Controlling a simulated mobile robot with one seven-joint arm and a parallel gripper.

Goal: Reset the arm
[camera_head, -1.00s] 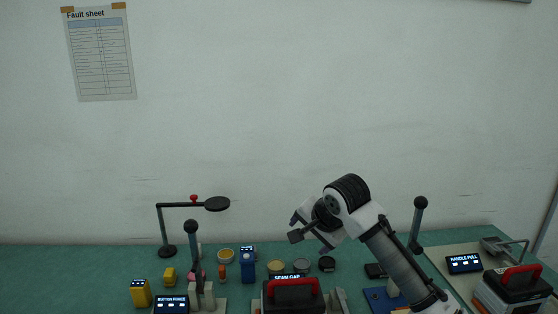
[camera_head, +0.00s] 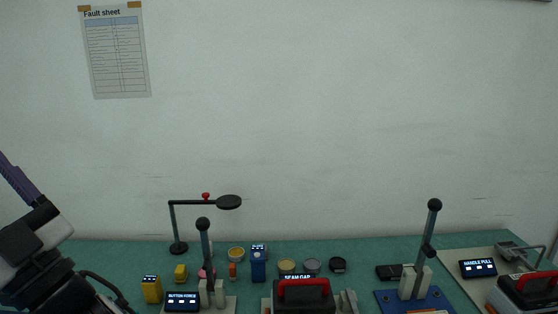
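Part of my arm, white and dark with a purplish bar, shows at the left edge of the head view. My gripper's fingertips do not show, so I cannot see whether it is open or shut. The green bench (camera_head: 130,258) runs along the wall, and the part of my arm in view stands in front of its left end.
A lamp-like stand (camera_head: 175,225), a yellow block (camera_head: 152,289), a blue device (camera_head: 258,266), several small round tins, a red-handled black box (camera_head: 303,297), a lever on a blue plate (camera_head: 386,299), and a handle-pull display (camera_head: 478,268) stand on the bench. A fault sheet (camera_head: 115,55) hangs on the wall.

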